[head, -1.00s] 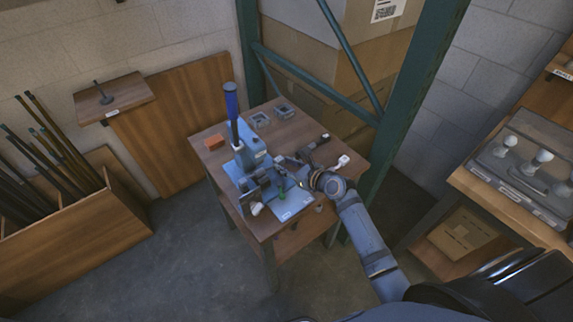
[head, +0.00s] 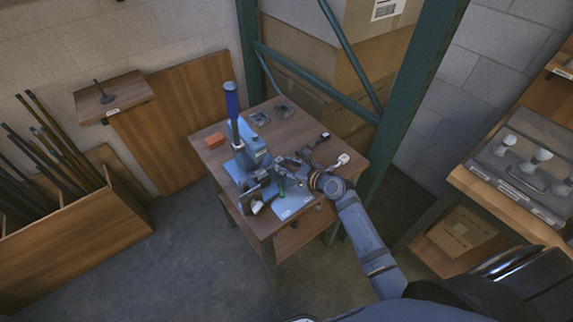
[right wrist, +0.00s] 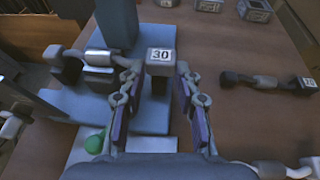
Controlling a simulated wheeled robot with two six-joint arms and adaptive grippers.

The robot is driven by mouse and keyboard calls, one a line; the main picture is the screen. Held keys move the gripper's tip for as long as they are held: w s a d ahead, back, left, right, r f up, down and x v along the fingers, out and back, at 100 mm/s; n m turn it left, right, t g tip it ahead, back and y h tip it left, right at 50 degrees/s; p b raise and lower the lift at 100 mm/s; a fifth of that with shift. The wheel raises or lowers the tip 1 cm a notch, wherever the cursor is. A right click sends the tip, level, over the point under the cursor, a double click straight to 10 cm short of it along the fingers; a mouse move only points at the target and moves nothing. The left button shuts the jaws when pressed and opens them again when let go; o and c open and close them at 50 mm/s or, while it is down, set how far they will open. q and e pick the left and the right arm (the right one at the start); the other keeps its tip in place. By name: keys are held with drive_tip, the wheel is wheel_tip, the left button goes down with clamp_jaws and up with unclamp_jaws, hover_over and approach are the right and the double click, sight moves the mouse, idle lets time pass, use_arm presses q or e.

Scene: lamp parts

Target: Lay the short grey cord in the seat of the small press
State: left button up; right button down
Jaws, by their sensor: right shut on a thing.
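The small blue press (head: 252,150) with its upright blue lever stands on the wooden table; its blue column (right wrist: 117,22) and base show in the right wrist view. My right gripper (right wrist: 158,72) is just right of the press, with its fingers on either side of a block labelled "30" (right wrist: 160,55). This block seems to be the end of the short grey cord (right wrist: 100,57), which stretches left with a dark piece on it. The cord passes over a grey block (right wrist: 98,78), apparently the seat; I cannot tell whether it touches. My left gripper is not in view.
Another dark-ended cord (right wrist: 265,82) lies on the table to the right, and a white-ended piece (head: 343,160) lies near the right edge. A green knob (right wrist: 95,142) is close to my gripper. A green rack post (head: 415,90) stands right.

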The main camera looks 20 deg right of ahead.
drive_tip(key=c, duration=0.8)
unclamp_jaws()
drive_tip(key=shift+c, duration=0.2)
drive_tip(key=v, duration=1.2)
